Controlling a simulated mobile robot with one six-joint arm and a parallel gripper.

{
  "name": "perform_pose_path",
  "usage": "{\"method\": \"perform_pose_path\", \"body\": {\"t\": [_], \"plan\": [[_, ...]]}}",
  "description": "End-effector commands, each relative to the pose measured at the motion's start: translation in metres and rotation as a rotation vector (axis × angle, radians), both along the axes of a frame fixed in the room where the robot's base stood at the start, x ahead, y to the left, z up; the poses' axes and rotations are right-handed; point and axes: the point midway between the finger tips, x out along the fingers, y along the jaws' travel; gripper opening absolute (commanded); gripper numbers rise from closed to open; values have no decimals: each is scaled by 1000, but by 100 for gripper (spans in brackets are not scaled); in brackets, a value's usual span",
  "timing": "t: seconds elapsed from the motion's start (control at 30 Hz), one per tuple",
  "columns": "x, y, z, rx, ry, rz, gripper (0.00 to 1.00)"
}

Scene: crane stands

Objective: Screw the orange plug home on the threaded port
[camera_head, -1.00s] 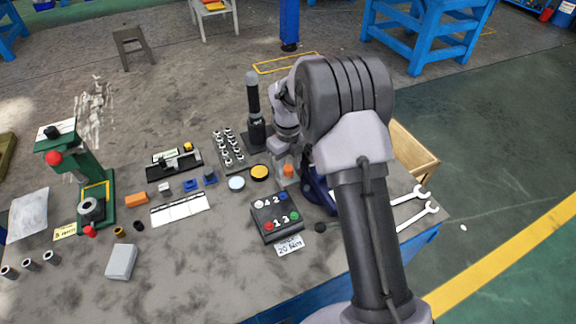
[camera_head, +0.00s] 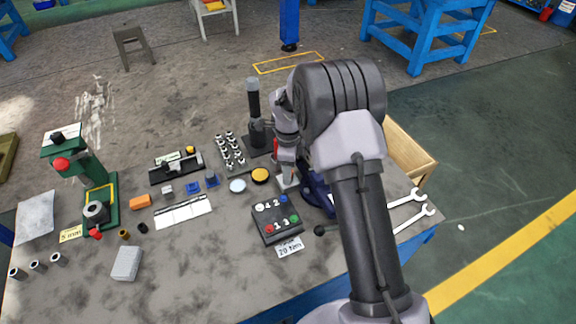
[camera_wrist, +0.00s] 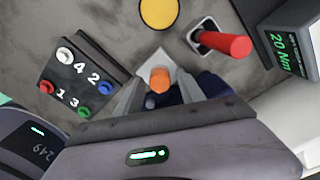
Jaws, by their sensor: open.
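The orange plug (camera_wrist: 160,79) stands upright on a small light-grey block in the wrist view, seen from above. The threaded port is under the plug and its thread is hidden. My gripper (camera_wrist: 159,88) is open, with one finger on each side of the plug. I cannot tell whether either finger touches it. In the head view my gripper (camera_head: 287,160) is down over the light-grey block (camera_head: 286,184) and mostly hides the plug.
A red-handled tool (camera_wrist: 224,43) stands close by on the right in the wrist view, near a display (camera_wrist: 288,52) reading 20 Nm. A numbered button box (camera_head: 277,219) sits in front of the block. A yellow disc (camera_head: 260,175) lies left of the block. Two wrenches (camera_head: 408,215) lie at right.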

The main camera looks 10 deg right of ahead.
Motion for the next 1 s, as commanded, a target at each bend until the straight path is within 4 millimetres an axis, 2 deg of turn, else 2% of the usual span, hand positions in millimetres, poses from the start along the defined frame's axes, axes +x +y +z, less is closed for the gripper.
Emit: {"method": "perform_pose_path", "body": {"t": [0.13,0.3,0.37,0.53,0.67,0.8,0.93,1.0], "plan": [[0,0,2,0,0,176,46],[0,0,3,1,0,508,46],[0,0,2,1,0,566,46],[0,0,3,2,1,901,46],[0,0,2,0,0,1057,46],[0,0,3,1,0,1351,46],[0,0,2,1,0,1507,46],[-1,0,3,2,1,1657,46]]}}
